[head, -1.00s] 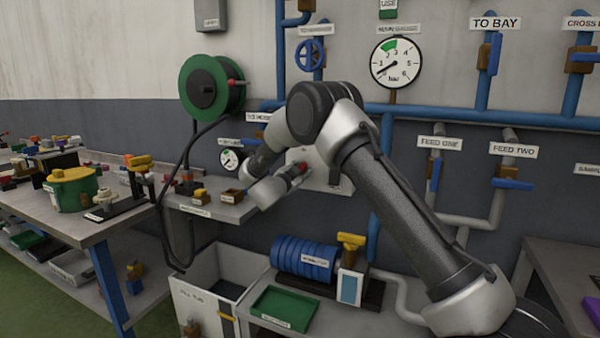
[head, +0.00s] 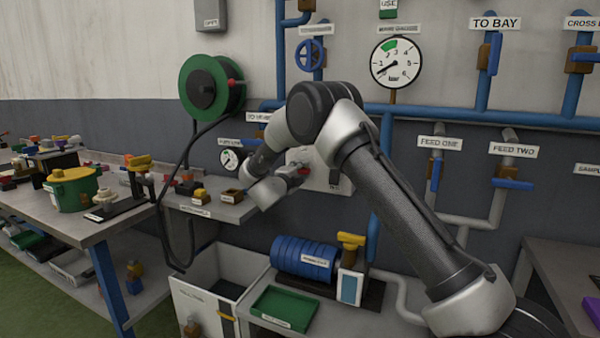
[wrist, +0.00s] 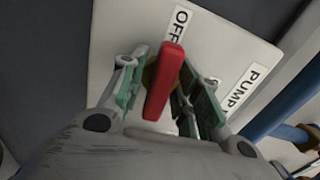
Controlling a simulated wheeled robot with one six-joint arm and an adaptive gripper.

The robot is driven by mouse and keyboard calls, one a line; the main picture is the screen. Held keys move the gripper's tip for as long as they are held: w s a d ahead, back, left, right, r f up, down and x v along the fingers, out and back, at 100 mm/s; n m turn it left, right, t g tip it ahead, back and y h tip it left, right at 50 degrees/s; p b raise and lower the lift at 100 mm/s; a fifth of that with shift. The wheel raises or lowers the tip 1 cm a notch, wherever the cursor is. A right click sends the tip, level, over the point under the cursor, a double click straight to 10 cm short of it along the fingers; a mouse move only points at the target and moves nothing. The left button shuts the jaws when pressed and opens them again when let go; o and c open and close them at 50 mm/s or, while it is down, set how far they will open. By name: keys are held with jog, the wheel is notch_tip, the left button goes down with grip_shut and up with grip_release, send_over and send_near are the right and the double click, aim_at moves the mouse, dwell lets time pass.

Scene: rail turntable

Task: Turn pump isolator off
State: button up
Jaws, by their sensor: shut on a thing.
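The pump isolator is a pale panel (wrist: 215,38) with a red handle (wrist: 165,80), seen close in the wrist view. An "OFF" label (wrist: 181,20) is beside the handle's upper end, and a "PUMP" label (wrist: 243,87) is to the right. The handle stands slightly tilted, its upper end close to "OFF". My gripper (wrist: 157,82) is shut on the red handle, with one green-padded finger on each side. In the head view the panel (head: 336,180) is partly hidden behind my arm, and a bit of red (head: 302,170) shows by my gripper (head: 300,172).
A small shelf (head: 232,212) with yellow and brown blocks is just below and left of my gripper. Blue pipes (head: 455,116) and feed valves (head: 435,175) are to the right. A hose reel (head: 205,88) hangs to the left. A blue pump (head: 303,258) is below.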

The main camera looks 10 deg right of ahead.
jog(key=shift+f+m, duration=0.1)
jog(key=shift+m, duration=0.4)
jog(key=o, duration=0.7)
jog(key=shift+s, duration=0.1)
jog(key=v, duration=1.1)
jog(key=shift+s+a, duration=0.2)
jog(key=shift+s, duration=0.15)
